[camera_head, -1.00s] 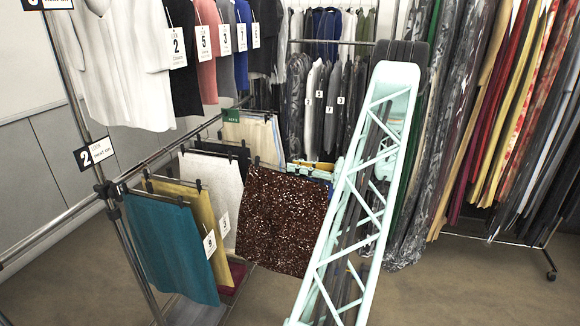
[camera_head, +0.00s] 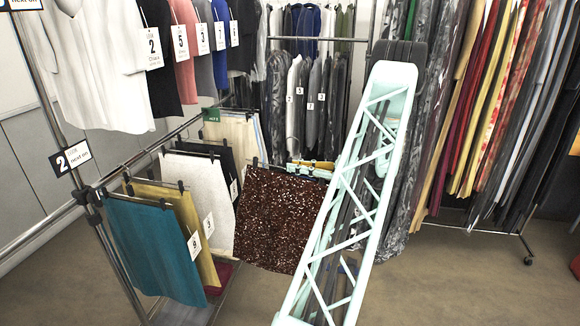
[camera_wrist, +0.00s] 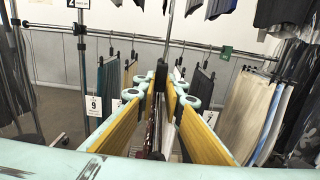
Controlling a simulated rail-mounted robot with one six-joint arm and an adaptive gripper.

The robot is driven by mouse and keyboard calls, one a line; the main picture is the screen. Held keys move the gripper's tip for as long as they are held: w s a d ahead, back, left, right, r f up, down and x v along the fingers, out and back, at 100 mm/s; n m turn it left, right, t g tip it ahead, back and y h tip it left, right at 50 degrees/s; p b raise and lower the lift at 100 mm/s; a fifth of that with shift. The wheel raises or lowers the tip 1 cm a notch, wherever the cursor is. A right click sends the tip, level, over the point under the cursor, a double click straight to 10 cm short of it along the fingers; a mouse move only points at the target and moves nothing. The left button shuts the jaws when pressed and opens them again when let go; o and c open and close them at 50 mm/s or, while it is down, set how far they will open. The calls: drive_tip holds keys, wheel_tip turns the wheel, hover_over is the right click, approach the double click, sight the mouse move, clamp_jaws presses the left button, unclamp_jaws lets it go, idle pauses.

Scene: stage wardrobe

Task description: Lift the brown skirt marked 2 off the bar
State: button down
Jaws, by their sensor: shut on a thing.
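The brown sequined skirt (camera_head: 278,220) hangs from a clip hanger in the head view, right of the rack's bar (camera_head: 150,152) and apart from the row of skirts. No number tag shows on it. In the wrist view my gripper (camera_wrist: 160,76) is shut at the hanger's top, with the skirt (camera_wrist: 153,136) edge-on below, mostly hidden between the fingers. The bar (camera_wrist: 215,50) runs behind the gripper. Whether the hook is fully clear of the bar is hard to tell.
A rack post (camera_wrist: 169,28) stands behind the gripper. Floor (camera_head: 440,285) at the right front is clear.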

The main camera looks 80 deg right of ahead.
drive_tip(key=shift+s, duration=0.45)
